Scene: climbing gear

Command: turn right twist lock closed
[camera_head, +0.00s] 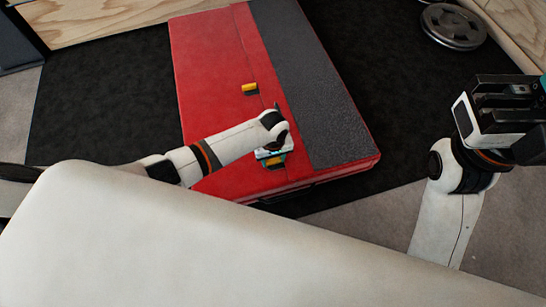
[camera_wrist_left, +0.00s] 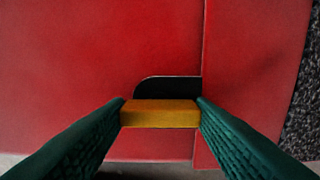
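A red crash pad (camera_head: 215,110) with a dark grey strip lies flat on the floor mat. Two yellow twist locks show on it. The far one (camera_head: 250,88) is uncovered. The near one (camera_head: 275,161) is largely hidden under my left gripper (camera_head: 272,157). In the left wrist view, the near lock's yellow knob (camera_wrist_left: 160,113) sits crosswise over a black plate (camera_wrist_left: 170,88). The green fingers of my left gripper (camera_wrist_left: 160,116) touch both ends of the knob. My right gripper (camera_head: 505,105) is raised at the right, away from the pad; its finger gap is unclear.
Grey weight plates (camera_head: 453,24) lie on the black mat (camera_head: 100,105) at the upper right. Wooden boards (camera_head: 95,18) border the back. Bare mat lies left and right of the pad. My white body covers the foreground.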

